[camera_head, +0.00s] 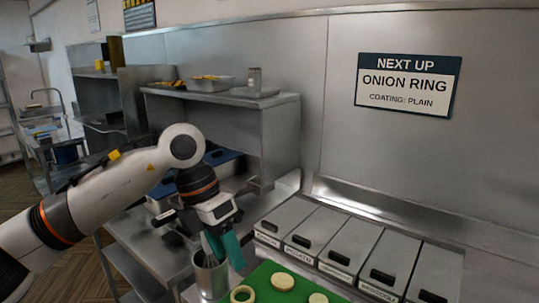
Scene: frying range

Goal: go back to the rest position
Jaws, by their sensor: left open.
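My left gripper (224,247), with teal fingers, points down at the lower middle, just above and beside a metal cup (211,280). It is open. A grey, slim piece shows between the gripper and the cup's mouth; I cannot tell whether it stands in the cup or touches the fingers. My right gripper is out of view.
A green board (265,275) carries a ring (243,294) and pale round pieces (283,282). Several lidded bins (352,245) line the back wall. A steel shelf (222,99) with trays stands behind my arm. A wall sign (408,84) reads "ONION RING, COATING: PLAIN".

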